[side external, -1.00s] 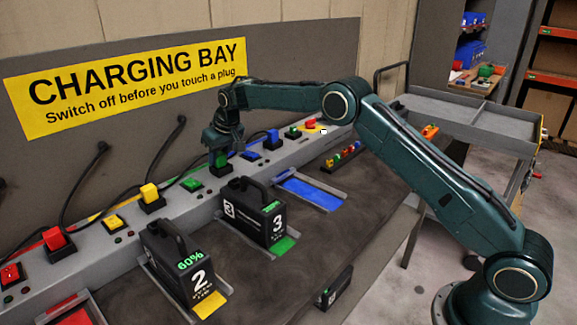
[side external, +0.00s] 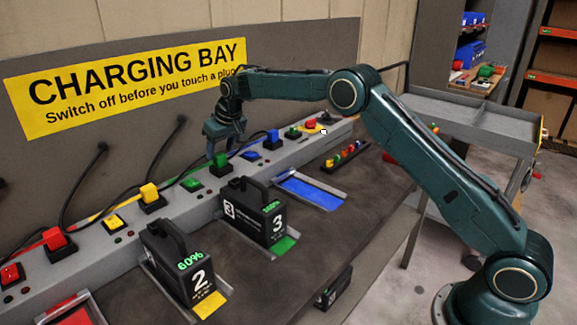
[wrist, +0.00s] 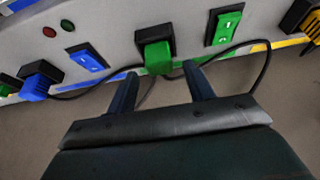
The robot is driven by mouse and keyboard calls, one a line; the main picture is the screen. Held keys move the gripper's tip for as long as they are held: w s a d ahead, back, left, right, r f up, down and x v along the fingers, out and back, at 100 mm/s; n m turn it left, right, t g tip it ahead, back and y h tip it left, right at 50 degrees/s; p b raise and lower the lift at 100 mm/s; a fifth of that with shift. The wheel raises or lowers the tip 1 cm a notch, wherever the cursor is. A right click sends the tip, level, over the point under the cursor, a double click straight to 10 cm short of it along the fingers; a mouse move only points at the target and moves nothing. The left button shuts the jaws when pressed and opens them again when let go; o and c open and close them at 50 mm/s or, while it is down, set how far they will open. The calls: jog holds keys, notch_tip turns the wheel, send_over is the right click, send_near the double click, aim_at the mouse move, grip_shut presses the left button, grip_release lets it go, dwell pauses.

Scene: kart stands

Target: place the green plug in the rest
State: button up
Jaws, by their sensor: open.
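The green plug (side external: 220,160) sits in a dark socket on the grey charging rail, and it also shows in the wrist view (wrist: 155,57) with its black socket behind it. My gripper (side external: 222,150) is above and close to the plug in the side view, fingers pointing down. In the wrist view my gripper (wrist: 161,70) is open, with one finger on each side of the plug's near end. I cannot tell whether the fingers touch it. A black cable passes near the fingers. I cannot tell for sure which fixture is the rest.
A green switch (wrist: 225,27) and a blue plug (wrist: 38,80) flank the socket. Black battery 3 (side external: 255,215) and battery 2 (side external: 180,265) stand in front of the rail. An empty blue bay (side external: 312,191) and a rack of coloured pieces (side external: 345,155) lie to the right.

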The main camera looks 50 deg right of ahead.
jog(key=v, duration=0.9)
dwell(0.4)
jog(key=s+r, duration=0.6)
jog(key=s, duration=0.6)
jog(key=s+r, duration=0.6)
jog(key=s, duration=0.5)
jog(key=s+f, duration=0.4)
jog(key=s, duration=0.9)
jog(key=s+f, duration=0.4)
jog(key=s, duration=0.8)
jog(key=shift+s+d+t, duration=0.25)
jog(key=shift+s+t, duration=0.15)
